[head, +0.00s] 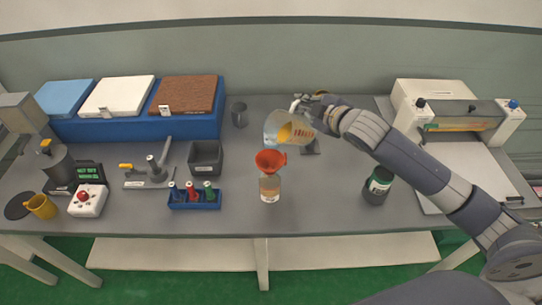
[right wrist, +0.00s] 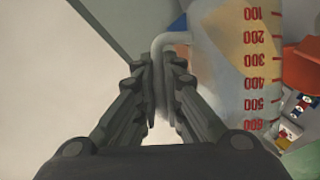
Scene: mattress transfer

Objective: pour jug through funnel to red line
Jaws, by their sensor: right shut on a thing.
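A clear jug (head: 283,128) with red markings and yellowish liquid is held tilted above an orange funnel (head: 270,160). The funnel sits in the mouth of a small bottle (head: 269,188) standing near the table's front middle. My right gripper (head: 303,103) is shut on the jug's handle. In the right wrist view the fingers (right wrist: 163,85) close around the handle, and the jug (right wrist: 235,70) shows red numbers from 100 to 600. Part of the funnel (right wrist: 303,66) shows at the right there. I cannot make out a red line on the bottle or any stream. My left gripper is not in view.
A blue rack (head: 195,196) with several small vials and a dark open bin (head: 206,158) are to the left. A grey cup (head: 239,114) stands behind. A white machine (head: 455,110) is at the right.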

